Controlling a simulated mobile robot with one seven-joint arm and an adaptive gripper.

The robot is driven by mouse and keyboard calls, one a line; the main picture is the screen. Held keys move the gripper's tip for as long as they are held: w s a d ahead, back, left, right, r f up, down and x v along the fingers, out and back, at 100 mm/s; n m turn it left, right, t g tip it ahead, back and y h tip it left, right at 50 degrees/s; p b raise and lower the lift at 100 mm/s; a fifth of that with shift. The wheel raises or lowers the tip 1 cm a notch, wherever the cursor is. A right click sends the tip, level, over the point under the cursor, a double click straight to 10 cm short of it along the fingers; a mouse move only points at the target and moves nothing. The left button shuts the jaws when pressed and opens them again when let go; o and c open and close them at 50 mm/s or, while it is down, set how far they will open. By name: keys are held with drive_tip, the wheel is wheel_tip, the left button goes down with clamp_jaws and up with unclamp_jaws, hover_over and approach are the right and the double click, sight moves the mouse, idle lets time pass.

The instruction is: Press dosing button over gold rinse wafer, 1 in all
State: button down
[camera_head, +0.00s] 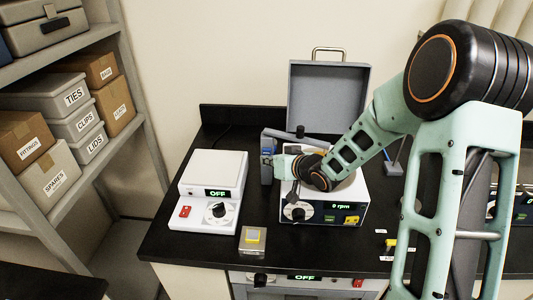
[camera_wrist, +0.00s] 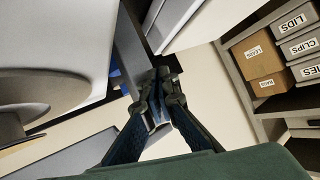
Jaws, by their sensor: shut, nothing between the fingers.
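My gripper (camera_wrist: 166,78) is shut and empty in the wrist view. Its fingertips are beside a narrow grey upright part (camera_wrist: 128,55) with some blue on it; I cannot tell whether they touch. In the head view, a blue-grey stand (camera_head: 266,165) rises beside the end of my arm, behind the white unit (camera_head: 335,207) that reads "0 rpm". The arm covers most of this unit's top. No dosing button can be made out clearly.
A white unit (camera_head: 213,180) reading "OFF", with a red switch and a dial, stands left on the black bench (camera_head: 200,249). A grey case (camera_head: 328,92) with a raised handle stands behind. Shelves with labelled boxes (camera_head: 66,93) are at left. The bench's front left is clear.

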drive_tip(key=shift+w, duration=0.4)
drive_tip(key=shift+w+p, duration=0.35)
drive_tip(key=shift+w, duration=0.2)
idle(0.6)
idle(0.4)
drive_tip(key=shift+s, duration=0.95)
drive_tip(key=shift+s+b, duration=0.1)
drive_tip(key=shift+b, duration=0.2)
drive_tip(key=s+b, duration=0.1)
drive_tip(key=s, duration=0.3)
drive_tip(key=shift+s, duration=0.4)
idle(0.6)
